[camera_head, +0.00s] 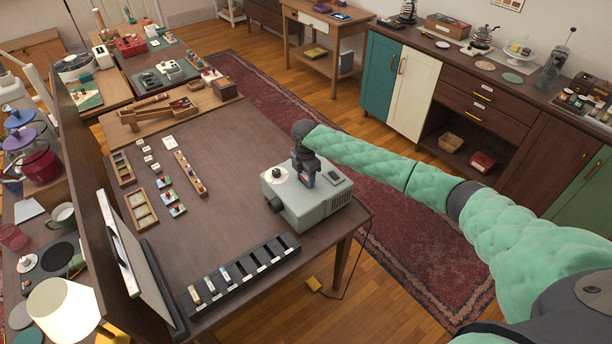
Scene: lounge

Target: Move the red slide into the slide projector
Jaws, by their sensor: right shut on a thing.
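The slide projector (312,211) is a pale grey box on the near right part of the dark wooden table, with its lens toward the left. My right gripper (305,178) points down over the projector's top. It is shut on a small dark slide with a bit of red, the red slide (309,183), at the top of the projector. I cannot tell whether the slide is in the slot or just above it. My left gripper is not in view.
A dark slide rack (268,259) with several slots lies along the table's near edge. A white screen (125,240) stands at the left. Small cards, blocks and wooden trays (143,211) lie on the left half. The table's middle is clear.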

